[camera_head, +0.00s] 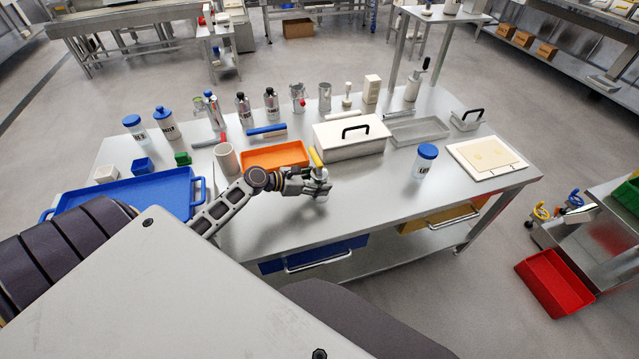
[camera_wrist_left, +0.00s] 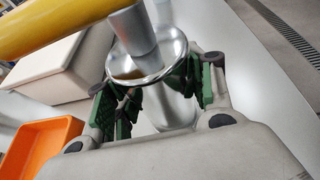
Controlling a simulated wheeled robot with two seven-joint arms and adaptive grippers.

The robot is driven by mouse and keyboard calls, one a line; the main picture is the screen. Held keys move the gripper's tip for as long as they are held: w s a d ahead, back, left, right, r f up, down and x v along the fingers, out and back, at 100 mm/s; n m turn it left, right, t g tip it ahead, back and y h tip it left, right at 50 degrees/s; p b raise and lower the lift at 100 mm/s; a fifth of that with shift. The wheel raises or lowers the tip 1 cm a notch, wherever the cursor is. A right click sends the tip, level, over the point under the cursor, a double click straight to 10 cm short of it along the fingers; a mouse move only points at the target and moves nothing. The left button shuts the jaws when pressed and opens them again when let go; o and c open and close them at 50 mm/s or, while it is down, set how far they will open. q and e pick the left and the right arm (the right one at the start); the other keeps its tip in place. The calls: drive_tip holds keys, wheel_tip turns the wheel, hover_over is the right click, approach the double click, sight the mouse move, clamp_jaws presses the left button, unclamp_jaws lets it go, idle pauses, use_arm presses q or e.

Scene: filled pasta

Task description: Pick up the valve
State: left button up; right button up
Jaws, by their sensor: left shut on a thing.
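The valve (camera_head: 316,160) is a silver metal piece with a yellow lever handle on top. It stands roughly upright near the middle of the steel table (camera_head: 370,215), in front of the white lidded box. My left gripper (camera_head: 314,184) reaches it from the left and is shut around its body. In the left wrist view the green finger pads press the silver body (camera_wrist_left: 170,105) below a round flange, and the yellow handle (camera_wrist_left: 60,28) crosses the upper left. I cannot tell whether its base touches the table. My right gripper is not in view.
An orange tray (camera_head: 275,156) lies just behind my left gripper. The white box (camera_head: 350,148) with a black handle stands behind the valve. A blue tray (camera_head: 135,192) is at the left. A blue-capped jar (camera_head: 425,162) is at the right. The table's front middle is clear.

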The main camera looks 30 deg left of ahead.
sight(320, 163)
use_arm(q)
wheel_tip(320, 163, up, 10)
drive_tip(key=shift+p, duration=0.65)
drive_tip(key=shift+w+a+r, duration=0.1)
idle(0.5)
